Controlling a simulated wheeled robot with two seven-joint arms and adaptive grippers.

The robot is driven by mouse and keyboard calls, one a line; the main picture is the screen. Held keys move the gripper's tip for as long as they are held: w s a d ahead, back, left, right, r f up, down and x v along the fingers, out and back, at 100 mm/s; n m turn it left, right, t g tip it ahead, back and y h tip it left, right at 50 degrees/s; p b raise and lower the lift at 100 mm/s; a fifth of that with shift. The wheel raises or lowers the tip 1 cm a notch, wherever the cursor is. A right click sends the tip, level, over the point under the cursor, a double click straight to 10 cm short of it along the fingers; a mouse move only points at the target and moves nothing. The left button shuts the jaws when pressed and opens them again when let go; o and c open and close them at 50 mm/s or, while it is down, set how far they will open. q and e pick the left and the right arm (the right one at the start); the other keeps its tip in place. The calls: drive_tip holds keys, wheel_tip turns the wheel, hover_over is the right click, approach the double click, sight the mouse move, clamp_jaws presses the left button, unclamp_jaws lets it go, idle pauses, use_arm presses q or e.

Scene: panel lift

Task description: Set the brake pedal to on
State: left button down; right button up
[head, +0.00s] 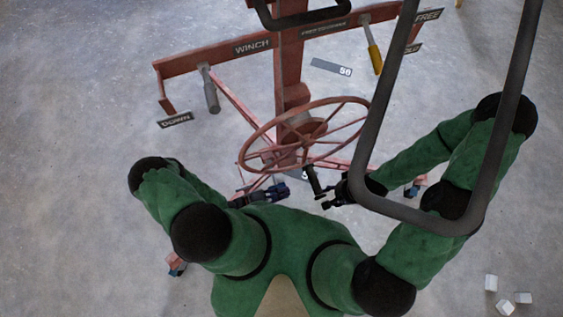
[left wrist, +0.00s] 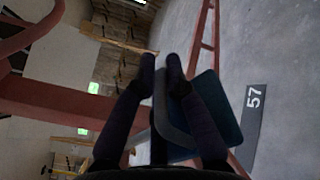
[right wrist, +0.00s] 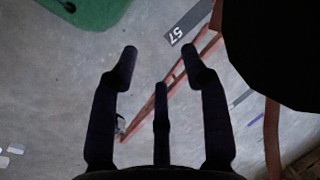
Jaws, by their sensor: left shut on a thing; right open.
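A blue-grey pedal plate (left wrist: 222,115) with a grey bar (left wrist: 172,125) shows in the left wrist view; I take it for the brake pedal. My left gripper (left wrist: 161,68) is shut there, its fingers around the pedal's bar and in front of the plate. The exact contact is hidden. In the head view my left gripper (head: 278,191) is low, below the red handwheel (head: 305,133). My right gripper (head: 332,200) is open and empty near the wheel's dark handle (head: 314,181); the right wrist view (right wrist: 161,55) shows only floor and red frame between its fingers.
The red stand carries a crossbar marked WINCH (head: 252,46), a grey lever (head: 210,92) near the DOWN label and a yellow-handled lever (head: 375,58). A dark tubular frame (head: 372,130) crosses the right side. White blocks (head: 504,305) lie at lower right. Floor at left is clear.

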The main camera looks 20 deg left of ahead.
use_arm(q)
drive_tip(key=shift+d+f, duration=0.1)
drive_tip(key=shift+f, duration=0.05)
drive_tip(key=c, duration=1.4)
unclamp_jaws()
drive_tip(key=shift+o, duration=0.2)
drive_tip(key=v, duration=1.2)
